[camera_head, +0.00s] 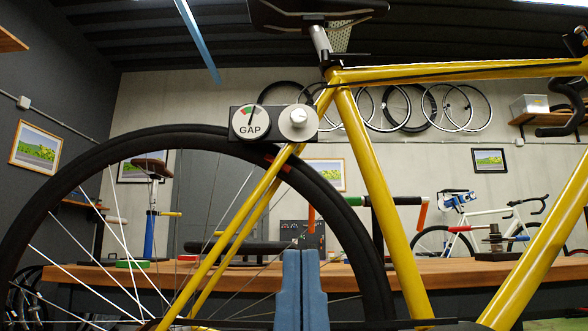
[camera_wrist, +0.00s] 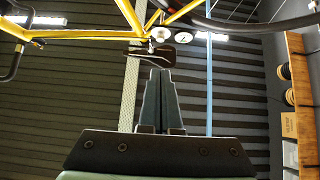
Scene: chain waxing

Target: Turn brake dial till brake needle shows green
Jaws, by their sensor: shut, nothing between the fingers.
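The brake box (camera_head: 274,111) is a dark block on the yellow bike frame above the rear wheel. It carries the white brake dial (camera_head: 299,123) on the right and the round white GAP gauge (camera_head: 250,124) on the left. The gauge has a green sector near its top; the needle is too small to place surely. My gripper (camera_head: 300,252) points upward with its blue-grey fingers together, empty, well below the dial in the picture and touching nothing visible. In the wrist view, my gripper (camera_wrist: 158,72) points toward the dial (camera_wrist: 160,33) and gauge (camera_wrist: 183,36), which show small beyond the fingertips.
The rear wheel (camera_head: 125,146) and yellow frame tubes (camera_head: 378,190) surround the box. The saddle (camera_head: 320,12) is above. A wooden workbench (camera_head: 110,279) with tools and a white bike (camera_head: 480,228) stand behind. The space between my fingertips and the dial looks largely clear.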

